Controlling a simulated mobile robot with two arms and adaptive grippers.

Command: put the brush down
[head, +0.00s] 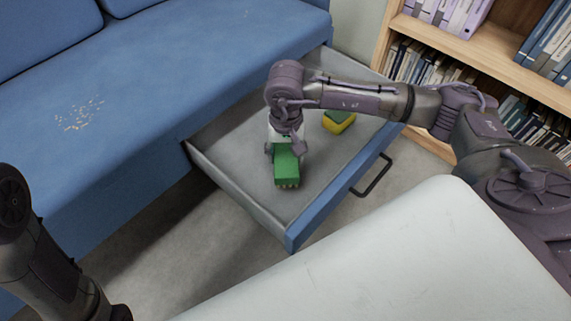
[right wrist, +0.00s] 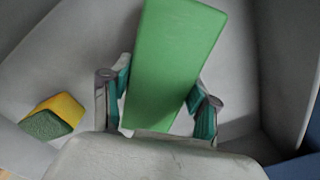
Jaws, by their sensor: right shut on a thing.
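The green brush (head: 287,166) is in my right gripper (head: 285,150), over the open drawer (head: 236,193). Pale bristles show at its lower end in the head view. In the right wrist view the green brush (right wrist: 168,65) sits between the two teal-padded fingers of the right gripper (right wrist: 160,98). I cannot tell whether the brush touches the drawer floor. My left arm shows at the lower left of the head view, but its gripper is out of view.
A yellow and green sponge (head: 339,121) lies in the drawer, right of the brush; it also shows in the right wrist view (right wrist: 53,117). The drawer pulls out from under a blue sofa (head: 140,95) with crumbs on its seat. A bookshelf (head: 480,55) stands at the right.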

